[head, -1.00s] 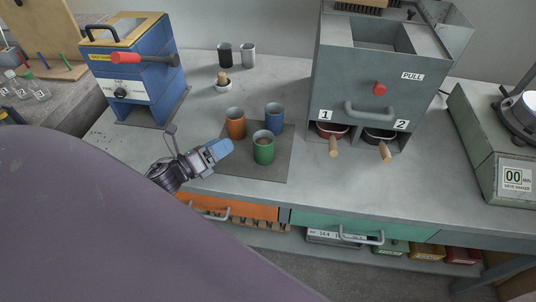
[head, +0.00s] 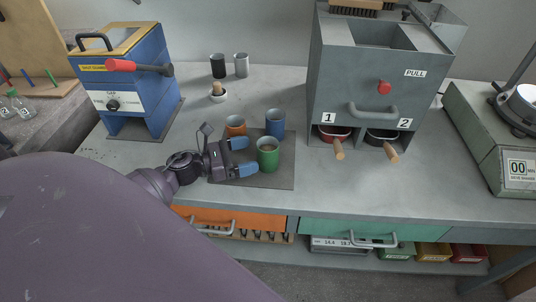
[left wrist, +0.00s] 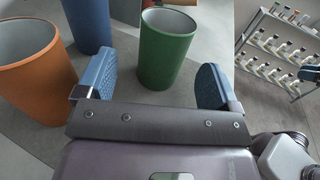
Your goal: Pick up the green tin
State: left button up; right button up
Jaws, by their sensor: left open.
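The green tin (head: 268,158) stands upright on a dark grey mat (head: 285,179) on the bench. My left gripper (head: 244,157) is open, with its blue fingertips just left of the tin in the head view. In the left wrist view the green tin (left wrist: 167,50) stands ahead of the gap between the two blue fingers (left wrist: 158,88), apart from both. An orange tin (head: 236,124) and a blue tin (head: 275,122) stand behind on the mat; the gripper partly hides the orange one.
A grey machine (head: 375,80) with two wooden-handled scoops stands to the right, and a blue machine (head: 128,85) to the left. Bench right of the mat is clear.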

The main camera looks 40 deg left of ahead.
aim_at(258, 151)
pick_arm(q)
jog(key=x, duration=0.3)
jog(key=r+p+x, duration=0.1)
jog(key=x, duration=0.1)
jog(key=shift+s+d, duration=0.1)
jog(key=shift+d, duration=0.1)
jog(key=shift+w+d+f, duration=0.15)
jog(key=shift+w+d, duration=0.15)
jog(key=shift+w, duration=0.1)
jog(key=shift+c, duration=0.3)
jog(key=c, duration=1.1)
